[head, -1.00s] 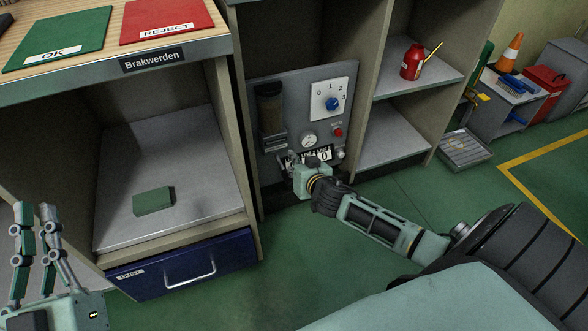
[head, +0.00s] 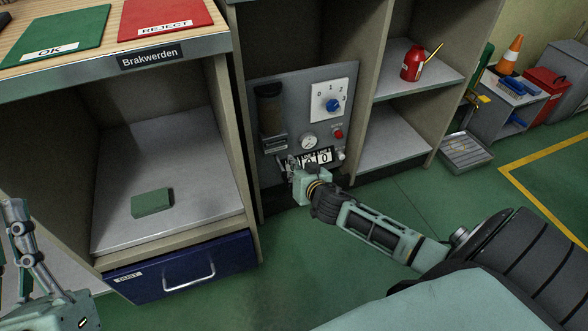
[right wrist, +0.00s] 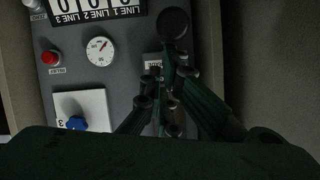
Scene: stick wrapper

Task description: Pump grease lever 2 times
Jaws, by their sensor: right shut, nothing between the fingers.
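The grey grease panel (head: 347,68) stands in the middle bay, with a dark cylinder (head: 269,112) on its left side. My right gripper (head: 291,166) is at the panel's lower left, beside the counter (head: 318,158). In the right wrist view its fingers (right wrist: 162,98) are shut with nothing visible between them. A black round knob (right wrist: 173,22), which may be the lever's end, shows just beyond the fingertips. I cannot tell whether they touch it. The lever is not clear in the head view. My left gripper (head: 14,222) is partly cut off at the lower left.
The panel carries a blue selector knob (head: 333,105), a gauge (head: 308,141) and a red button (head: 338,134). A red oil can (head: 412,64) stands on the right shelf. A green block (head: 152,202) lies in the left bay above a blue drawer (head: 185,270).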

